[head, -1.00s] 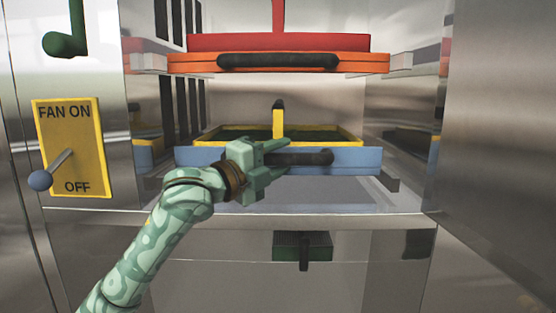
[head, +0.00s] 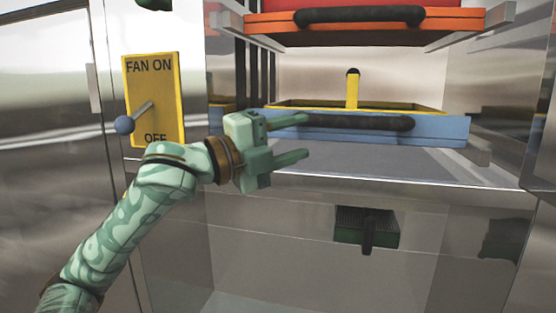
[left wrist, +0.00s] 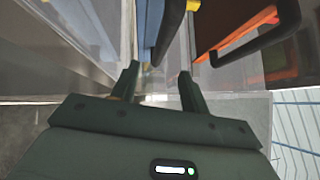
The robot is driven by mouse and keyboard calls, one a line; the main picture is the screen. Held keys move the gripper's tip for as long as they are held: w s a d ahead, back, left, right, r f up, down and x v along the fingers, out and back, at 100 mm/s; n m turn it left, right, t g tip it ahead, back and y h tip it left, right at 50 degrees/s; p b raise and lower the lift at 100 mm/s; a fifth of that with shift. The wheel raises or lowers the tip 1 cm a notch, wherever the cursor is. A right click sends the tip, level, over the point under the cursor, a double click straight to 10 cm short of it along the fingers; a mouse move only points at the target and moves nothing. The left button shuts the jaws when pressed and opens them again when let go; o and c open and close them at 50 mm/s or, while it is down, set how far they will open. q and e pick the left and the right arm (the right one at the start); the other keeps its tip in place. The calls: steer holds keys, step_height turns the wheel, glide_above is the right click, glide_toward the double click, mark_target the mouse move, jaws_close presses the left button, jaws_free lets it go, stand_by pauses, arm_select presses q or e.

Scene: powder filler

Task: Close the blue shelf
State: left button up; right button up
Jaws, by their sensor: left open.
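The blue shelf (head: 440,129) is in the head view, below the orange shelf, with a black bar handle (head: 370,122) along its front. It holds a yellow-rimmed tray (head: 425,108). It appears to stand out from the cabinet, but I cannot tell how far. My left gripper (head: 305,137) is open and empty at the shelf's left end. Its upper finger overlaps the handle's left end in the picture; its lower finger is below the shelf. Contact cannot be told. In the left wrist view, the blue shelf (left wrist: 146,25) lies ahead of the open fingers (left wrist: 158,80). My right gripper is not in view.
The orange shelf (head: 460,21) with its black handle (head: 360,15) is above. A yellow fan switch panel (head: 165,85) with a lever is at the left. A dark green box with a handle (head: 367,228) shows below the ledge. Space left of the shelves' front appears open.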

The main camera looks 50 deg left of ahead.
arm_select(q)
steer(key=b+v, duration=0.2)
steer(key=shift+s+a, duration=0.1)
steer(key=shift+s, duration=0.3)
stand_by(0.4)
